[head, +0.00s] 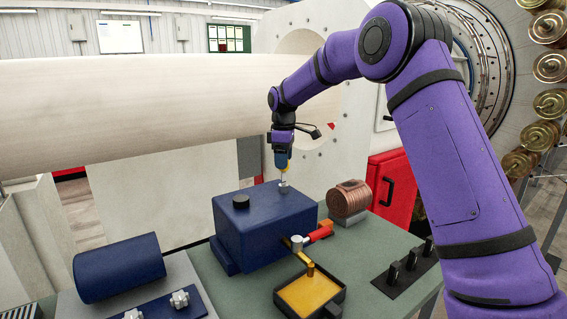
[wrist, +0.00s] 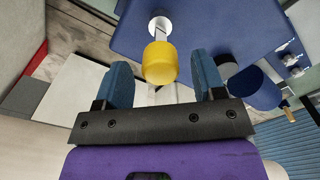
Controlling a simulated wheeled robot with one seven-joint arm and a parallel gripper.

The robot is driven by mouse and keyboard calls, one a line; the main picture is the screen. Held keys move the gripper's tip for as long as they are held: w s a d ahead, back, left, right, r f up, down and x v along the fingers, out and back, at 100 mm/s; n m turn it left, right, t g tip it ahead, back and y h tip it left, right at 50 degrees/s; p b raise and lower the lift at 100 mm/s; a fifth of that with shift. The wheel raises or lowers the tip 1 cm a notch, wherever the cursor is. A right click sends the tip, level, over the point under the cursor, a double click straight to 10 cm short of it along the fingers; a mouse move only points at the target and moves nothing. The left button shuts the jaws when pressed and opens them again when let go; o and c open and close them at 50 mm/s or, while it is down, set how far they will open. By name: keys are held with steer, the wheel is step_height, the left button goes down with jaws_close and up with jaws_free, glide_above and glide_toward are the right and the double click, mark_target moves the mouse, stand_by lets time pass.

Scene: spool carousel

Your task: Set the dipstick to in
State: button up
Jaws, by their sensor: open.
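The dipstick has a yellow knob (wrist: 160,63) on a thin metal rod. In the head view the dipstick (head: 284,175) stands upright over a pale collar (head: 283,187) on top of the blue housing (head: 262,228). A length of rod shows between knob and collar, so the knob sits raised above it. The collar also shows in the wrist view (wrist: 160,25). My gripper (head: 281,160) points down at the knob with its blue fingers apart. In the wrist view my gripper (wrist: 162,66) has one finger on each side of the knob, with gaps showing.
A dark cap (head: 240,202) stands on the housing, left of the dipstick. A red-handled tap (head: 318,234) sticks out above a tray of amber liquid (head: 334,297). A copper-coloured coil (head: 348,212) stands right of the housing. A large pale roll (head: 120,110) lies behind.

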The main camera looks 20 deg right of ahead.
step_height(320, 180, up, 9)
steer(key=shift+r, duration=0.2)
stand_by(0.3)
steer(key=shift+a+r, duration=0.1)
steer(key=shift+r, duration=0.05)
steer(key=c, duration=0.7)
steer(key=shift+s+a+r+m, duration=0.1)
steer(key=shift+a+r+m, duration=0.15)
steer(key=shift+m, duration=0.25)
steer(key=c, duration=0.3)
steer(key=r+m, duration=0.1)
steer(key=m, duration=0.1)
steer(key=s+a+r+m+h, duration=0.1)
steer(key=r+m, duration=0.1)
steer(key=a+r+m, duration=0.1)
steer(key=m, duration=0.1)
steer(key=shift+s+a+r+t+h, duration=0.15)
steer(key=shift+t+h, duration=0.25)
jaws_close()
steer(key=f, duration=0.4)
steer(key=d+f+m, duration=0.1)
steer(key=f, duration=0.3)
steer(key=w+d+f+m, duration=0.1)
steer(key=f, duration=0.3)
steer(key=shift+d+f+h, duration=0.1)
steer(key=shift+f+h, duration=0.2)
